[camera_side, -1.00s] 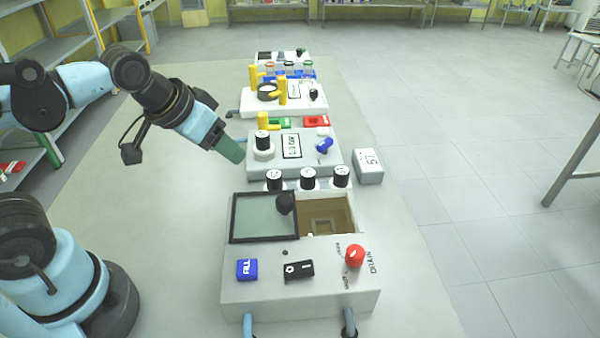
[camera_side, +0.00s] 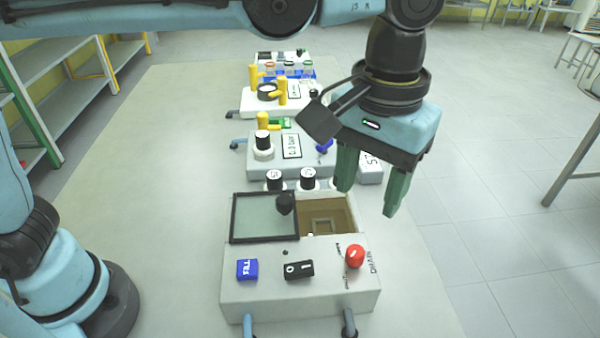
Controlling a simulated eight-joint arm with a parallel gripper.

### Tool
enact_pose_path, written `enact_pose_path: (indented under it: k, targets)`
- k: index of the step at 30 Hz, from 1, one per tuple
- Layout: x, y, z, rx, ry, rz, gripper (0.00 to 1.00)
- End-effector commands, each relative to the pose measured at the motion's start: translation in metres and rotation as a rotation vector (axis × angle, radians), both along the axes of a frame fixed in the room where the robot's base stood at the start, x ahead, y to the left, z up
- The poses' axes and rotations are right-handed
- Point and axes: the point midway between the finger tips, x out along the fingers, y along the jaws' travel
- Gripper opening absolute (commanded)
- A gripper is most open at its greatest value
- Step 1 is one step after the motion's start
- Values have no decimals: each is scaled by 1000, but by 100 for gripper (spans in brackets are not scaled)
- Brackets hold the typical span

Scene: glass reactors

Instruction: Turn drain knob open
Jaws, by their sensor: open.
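The red drain knob (camera_side: 354,257) sits on the front right of the top of the white bath unit (camera_side: 300,297), with printed DRAIN lettering beside it. My gripper (camera_side: 368,202) hangs above and behind the knob, to its upper right in the picture, with its green fingers pointing down. The fingers are apart, nothing is between them, and they do not touch the knob. The small markings around the knob are too small to read surely.
A blue FILL button (camera_side: 247,269) and a black rocker switch (camera_side: 299,269) share the front panel. Behind them are a sliding glass lid (camera_side: 262,220) with a black knob and an open brown basin (camera_side: 325,218). More units stand farther back. The table's left side is clear.

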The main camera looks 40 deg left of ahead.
Motion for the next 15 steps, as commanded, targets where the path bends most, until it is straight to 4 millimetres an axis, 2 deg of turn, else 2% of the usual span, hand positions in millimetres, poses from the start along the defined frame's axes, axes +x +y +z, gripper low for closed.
enact_pose_path:
  k: [5, 15]
  targets:
    - [0, 0, -16, 0, 0, 0, 55]
    - [0, 0, -70, -1, -1, 0, 55]
